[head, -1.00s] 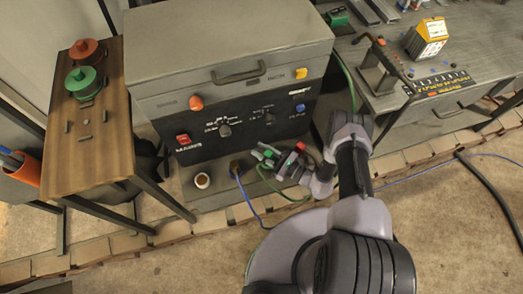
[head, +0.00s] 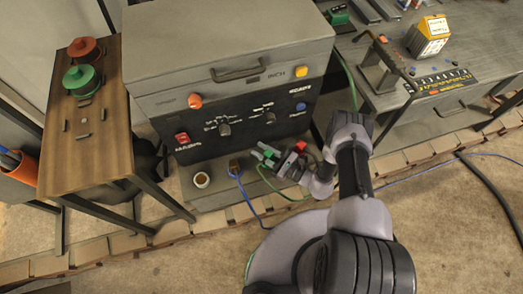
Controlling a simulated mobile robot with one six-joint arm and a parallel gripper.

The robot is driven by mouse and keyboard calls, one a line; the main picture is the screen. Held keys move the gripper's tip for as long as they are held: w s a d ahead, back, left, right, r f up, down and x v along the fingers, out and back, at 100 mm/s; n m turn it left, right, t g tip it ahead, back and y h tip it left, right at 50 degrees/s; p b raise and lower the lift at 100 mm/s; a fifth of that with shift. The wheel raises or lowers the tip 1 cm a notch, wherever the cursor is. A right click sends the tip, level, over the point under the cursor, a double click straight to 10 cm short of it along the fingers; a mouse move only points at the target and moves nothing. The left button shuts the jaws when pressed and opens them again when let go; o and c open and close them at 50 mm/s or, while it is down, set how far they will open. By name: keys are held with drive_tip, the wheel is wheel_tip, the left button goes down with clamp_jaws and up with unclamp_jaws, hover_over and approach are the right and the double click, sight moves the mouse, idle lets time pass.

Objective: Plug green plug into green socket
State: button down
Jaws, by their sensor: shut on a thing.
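My gripper (head: 271,157) is in front of the lower right part of the grey machine, just above its base ledge. It is shut on a small green piece (head: 268,149), which looks like the green plug. The jaws and plug are small, so the exact grip and tilt are hard to tell. A green cable (head: 264,178) hangs below the gripper and curves right along the ledge. I cannot pick out a green socket; it may be hidden behind my gripper or arm.
The machine's black panel (head: 245,122) rises behind. A wooden table (head: 110,150) is at left, a grey workbench (head: 400,95) at right.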

drive_tip(key=shift+f, duration=0.2)
drive_tip(key=c, duration=1.4)
unclamp_jaws()
drive_tip(key=v, duration=1.1)
drive_tip(key=shift+d, duration=0.1)
